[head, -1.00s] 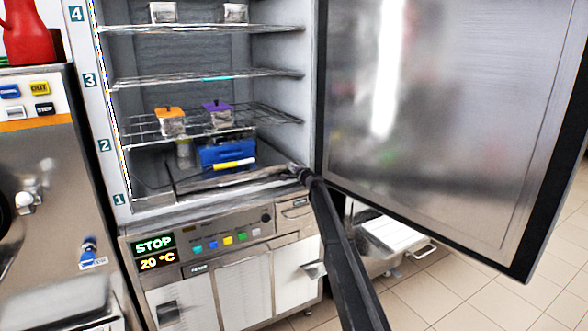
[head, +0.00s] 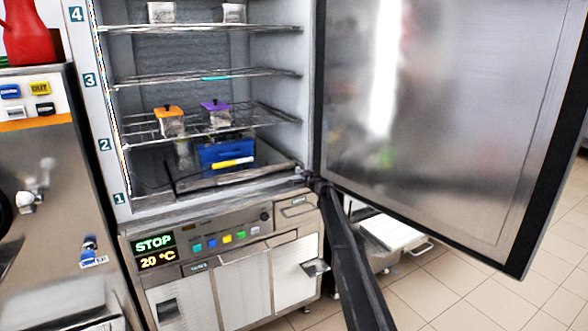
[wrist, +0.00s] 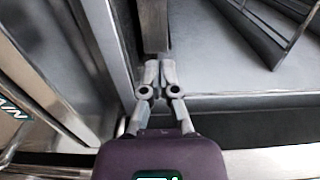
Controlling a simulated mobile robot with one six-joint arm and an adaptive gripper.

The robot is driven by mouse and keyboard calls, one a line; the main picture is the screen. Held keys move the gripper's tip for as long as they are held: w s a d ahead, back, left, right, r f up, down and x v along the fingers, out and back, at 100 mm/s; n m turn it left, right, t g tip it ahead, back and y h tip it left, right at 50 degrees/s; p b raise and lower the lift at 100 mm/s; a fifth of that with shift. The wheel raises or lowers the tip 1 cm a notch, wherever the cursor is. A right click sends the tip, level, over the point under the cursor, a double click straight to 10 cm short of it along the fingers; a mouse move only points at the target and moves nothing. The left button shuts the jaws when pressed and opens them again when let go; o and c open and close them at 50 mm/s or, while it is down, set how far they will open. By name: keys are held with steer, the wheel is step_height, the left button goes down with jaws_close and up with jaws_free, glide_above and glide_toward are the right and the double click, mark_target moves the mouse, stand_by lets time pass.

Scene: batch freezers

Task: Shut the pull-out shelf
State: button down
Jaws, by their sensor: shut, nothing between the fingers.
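The open freezer cabinet holds wire shelves by numbered levels. The wire shelf at level 2 (head: 145,140) carries a jar with an orange lid (head: 169,122) and one with a purple lid (head: 216,115). I cannot tell for sure which shelf is the pull-out one, or how far any shelf stands out. My gripper (head: 303,177) is at the right front corner of the cabinet opening, low by level 1. In the wrist view my gripper (wrist: 160,75) is shut and empty, its fingertips together at the lower end of a grey upright bar (wrist: 153,25); contact is unclear.
The freezer door (head: 430,110) stands wide open on the right, beside my arm. A control panel (head: 210,240) is below. A steel machine (head: 45,180) stands left. Tiled floor is clear at lower right.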

steer(key=v, duration=0.6)
steer(key=shift+s+d, duration=0.2)
steer(key=shift+s, duration=0.15)
steer(key=s+d+f+n+g+h, duration=0.2)
steer(key=s+d+f+n+g, duration=0.3)
steer(key=s, duration=1.2)
steer(key=s+d+f+n+g+h, duration=0.3)
steer(key=s+d+f, duration=0.35)
steer(key=s, duration=0.95)
steer(key=s+d+f+n+g+h, duration=0.2)
steer(key=s+d+f+n+g, duration=0.25)
steer(key=s, duration=1.25)
steer(key=s+d+f+m+g+h, duration=0.1)
steer(key=s+d+f+g+h, duration=0.15)
steer(key=s+d, duration=0.45)
step_height(320, 180, up, 14)
steer(key=a+p, duration=0.2)
steer(key=p, duration=1.1)
steer(key=shift+s+f+p, duration=0.2)
steer(key=shift+s+p, duration=0.2)
steer(key=shift+h, duration=0.25)
